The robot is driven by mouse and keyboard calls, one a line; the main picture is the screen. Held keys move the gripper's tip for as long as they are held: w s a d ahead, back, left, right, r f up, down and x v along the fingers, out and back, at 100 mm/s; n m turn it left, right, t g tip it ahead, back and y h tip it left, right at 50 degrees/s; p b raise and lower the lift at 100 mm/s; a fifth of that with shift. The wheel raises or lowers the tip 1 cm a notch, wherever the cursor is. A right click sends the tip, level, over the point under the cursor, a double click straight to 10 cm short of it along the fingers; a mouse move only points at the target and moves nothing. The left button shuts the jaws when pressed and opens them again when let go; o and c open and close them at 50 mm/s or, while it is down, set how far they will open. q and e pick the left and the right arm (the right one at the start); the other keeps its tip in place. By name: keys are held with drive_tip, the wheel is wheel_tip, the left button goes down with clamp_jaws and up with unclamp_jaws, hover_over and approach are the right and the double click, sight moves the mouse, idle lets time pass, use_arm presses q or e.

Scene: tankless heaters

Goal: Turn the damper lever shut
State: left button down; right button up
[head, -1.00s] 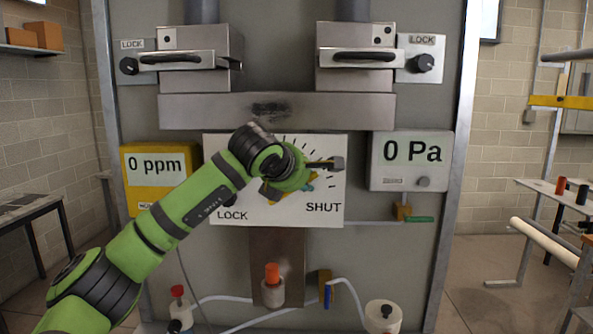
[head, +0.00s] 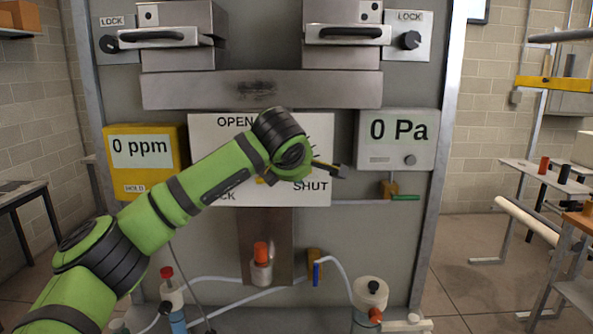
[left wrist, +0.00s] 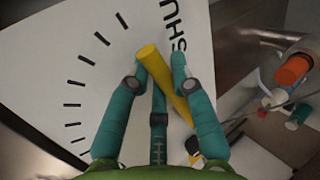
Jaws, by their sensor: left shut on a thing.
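In the head view my green left wrist covers most of the lever, and the fingers are largely hidden. The white dial plate (head: 215,137) shows OPEN at its top and SHUT at its lower right. The dial (left wrist: 97,45) with black tick marks also shows in the left wrist view. My right gripper is not in view.
A yellow 0 ppm meter (head: 145,185) is left of the dial and a grey 0 Pa gauge (head: 397,157) right of it. Two handled metal boxes with lock knobs (head: 410,40) sit above. An orange-capped fitting (head: 261,268) and hoses are below.

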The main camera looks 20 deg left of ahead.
use_arm(q)
drive_tip(key=c, duration=1.1)
unclamp_jaws()
drive_tip(key=shift+o, duration=0.2)
drive_tip(key=v, duration=1.2)
